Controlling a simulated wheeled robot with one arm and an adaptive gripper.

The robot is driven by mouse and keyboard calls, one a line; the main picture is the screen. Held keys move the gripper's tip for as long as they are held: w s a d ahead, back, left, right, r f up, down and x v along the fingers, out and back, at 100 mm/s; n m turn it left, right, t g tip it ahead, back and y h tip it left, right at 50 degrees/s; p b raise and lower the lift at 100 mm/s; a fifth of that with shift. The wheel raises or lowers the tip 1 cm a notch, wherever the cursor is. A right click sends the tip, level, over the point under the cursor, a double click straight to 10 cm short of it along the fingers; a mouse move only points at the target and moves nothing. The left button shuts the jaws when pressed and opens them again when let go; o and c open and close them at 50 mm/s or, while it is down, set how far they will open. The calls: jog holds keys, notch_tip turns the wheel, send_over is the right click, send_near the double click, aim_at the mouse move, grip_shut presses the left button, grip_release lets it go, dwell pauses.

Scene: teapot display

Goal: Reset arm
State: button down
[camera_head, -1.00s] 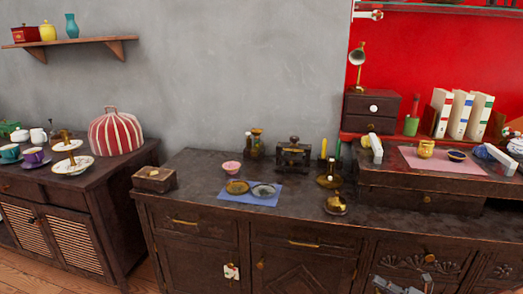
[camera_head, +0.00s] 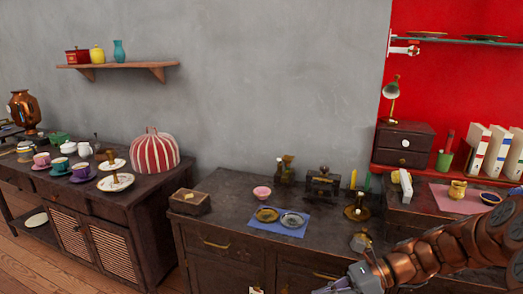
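My arm (camera_head: 450,250) reaches in from the right edge, in front of the dark wooden cabinet. My gripper (camera_head: 345,284) is at the bottom edge of the view, partly cut off, below the cabinet top's front edge. Its fingers do not show clearly, and I cannot see anything held in it. A small pale-topped brass object (camera_head: 361,242) stands on the cabinet top just above my gripper, apparently apart from it.
The cabinet top (camera_head: 235,188) bears a blue mat (camera_head: 277,232) with two small dishes, a pink bowl (camera_head: 262,193) and a wooden box (camera_head: 190,201). A left cabinet holds cups, a tiered stand and a striped cozy (camera_head: 150,152). Floor shows at lower left (camera_head: 35,275).

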jog(key=s+a+r+n+g+h+p, duration=0.1)
jog(key=s+a+r+n+h+p, duration=0.15)
jog(key=s+r+n, duration=0.35)
jog(key=s+a+r+n+g+h+p, duration=0.1)
jog(key=s+r+n+g+h+p, duration=0.1)
jog(key=s+n+h+p, duration=0.35)
jog(key=s+d+r+n+t+h+p, duration=0.2)
jog(key=s+d+r+n+h+p, duration=0.3)
jog(key=s, duration=0.7)
jog(key=shift+s+d+r+n, duration=0.15)
jog(key=shift+d+r+n, duration=1.05)
jog(key=shift+d+n, duration=0.15)
